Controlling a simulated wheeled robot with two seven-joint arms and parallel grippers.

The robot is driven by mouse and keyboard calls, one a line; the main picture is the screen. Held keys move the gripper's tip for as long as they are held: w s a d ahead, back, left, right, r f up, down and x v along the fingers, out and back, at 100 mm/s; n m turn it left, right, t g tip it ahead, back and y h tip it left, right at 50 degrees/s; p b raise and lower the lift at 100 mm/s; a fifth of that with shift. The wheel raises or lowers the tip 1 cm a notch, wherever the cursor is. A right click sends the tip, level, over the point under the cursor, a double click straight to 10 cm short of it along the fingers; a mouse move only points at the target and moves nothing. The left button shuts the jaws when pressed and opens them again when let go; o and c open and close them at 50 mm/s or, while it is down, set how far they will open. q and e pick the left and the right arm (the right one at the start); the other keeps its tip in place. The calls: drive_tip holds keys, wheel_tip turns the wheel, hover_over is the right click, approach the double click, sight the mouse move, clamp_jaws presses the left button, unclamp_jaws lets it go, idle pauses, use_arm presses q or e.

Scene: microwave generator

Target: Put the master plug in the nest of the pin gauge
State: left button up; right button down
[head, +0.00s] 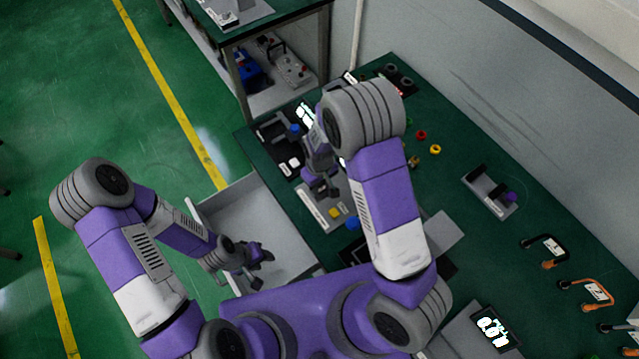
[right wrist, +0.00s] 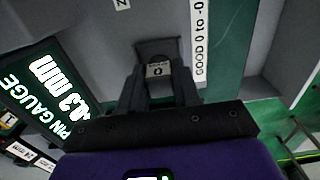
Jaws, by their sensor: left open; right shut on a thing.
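The pin gauge's lit display (head: 305,116) stands on the green bench beyond my right arm; in the right wrist view the display (right wrist: 45,95) reads "PIN GAUGE" and a millimetre value. My right gripper (head: 322,188) points down over the bench near a grey tray. In the right wrist view its fingers (right wrist: 158,88) are shut on a small dark piece with a white "0" label, the master plug (right wrist: 157,70). The gauge's nest cannot be made out clearly. My left gripper (head: 256,264) is open and empty over the grey drawer.
A grey tray (head: 318,208) carries a label strip, "GOOD 0 to -0" (right wrist: 199,40) in the wrist view. An open grey drawer (head: 243,205) juts from the bench front. Small coloured rings (head: 435,149), a grey fixture (head: 490,190) and orange-handled gauges (head: 596,291) lie to the right.

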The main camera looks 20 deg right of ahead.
drive_tip(key=c, duration=1.2)
unclamp_jaws()
drive_tip(key=shift+f, duration=0.2)
drive_tip(key=shift+c, duration=0.2)
drive_tip(key=o, duration=0.5)
drive_tip(key=shift+c, duration=0.2)
drive_tip(key=shift+r, duration=0.1)
drive_tip(key=shift+r, duration=0.5)
wheel_tip(320, 180, up, 11)
drive_tip(key=p, duration=0.1)
drive_tip(key=shift+r, duration=0.15)
